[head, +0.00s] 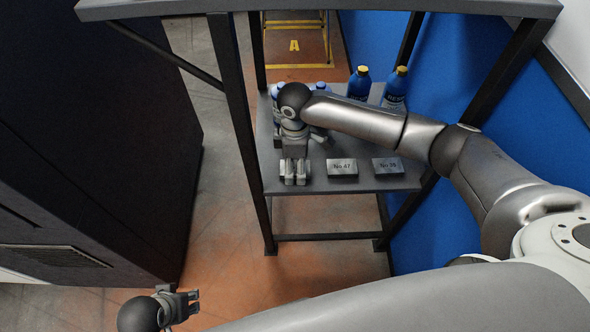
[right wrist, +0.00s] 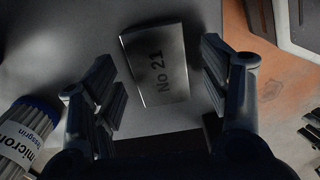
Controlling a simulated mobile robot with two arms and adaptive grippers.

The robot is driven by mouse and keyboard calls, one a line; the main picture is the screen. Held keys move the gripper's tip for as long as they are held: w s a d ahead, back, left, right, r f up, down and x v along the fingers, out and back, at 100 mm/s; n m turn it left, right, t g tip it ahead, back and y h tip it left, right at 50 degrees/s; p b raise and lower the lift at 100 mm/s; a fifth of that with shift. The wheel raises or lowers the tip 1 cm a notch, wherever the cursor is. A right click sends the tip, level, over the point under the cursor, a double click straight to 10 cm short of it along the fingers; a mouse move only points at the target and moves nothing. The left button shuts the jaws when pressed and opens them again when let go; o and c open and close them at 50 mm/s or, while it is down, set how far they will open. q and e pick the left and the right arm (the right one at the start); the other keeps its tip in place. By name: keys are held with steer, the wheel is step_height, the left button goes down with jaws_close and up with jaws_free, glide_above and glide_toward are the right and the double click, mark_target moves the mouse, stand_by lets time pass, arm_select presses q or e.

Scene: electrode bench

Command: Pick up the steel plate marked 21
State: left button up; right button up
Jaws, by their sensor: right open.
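The steel plate marked "No 21" (right wrist: 154,66) is a flat grey block, lying on the shelf in the right wrist view. My right gripper (right wrist: 165,84) is open, with one finger on each side of the plate and a gap to each; it is not holding it. In the head view the right gripper (head: 295,173) is over the left end of the row of plates and mostly hides that plate. Its exact height above the plate is hard to tell. My left gripper (head: 190,301) is low at the bottom left, away from the shelf, and looks empty.
Plates marked 47 (head: 342,168) and apparently 38 (head: 388,167) lie to the right on the grey shelf (head: 340,186). Blue-capped bottles and yellow-capped blue bottles (head: 360,84) stand behind. Black frame posts (head: 240,120) flank the shelf. A dark cabinet (head: 90,150) is at left.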

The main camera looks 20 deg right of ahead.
steer(key=shift+f, duration=0.25)
steer(key=shift+c, duration=0.2)
steer(key=c, duration=1.4)
steer(key=shift+r, duration=0.1)
steer(key=shift+c, duration=0.5)
steer(key=shift+r, duration=0.1)
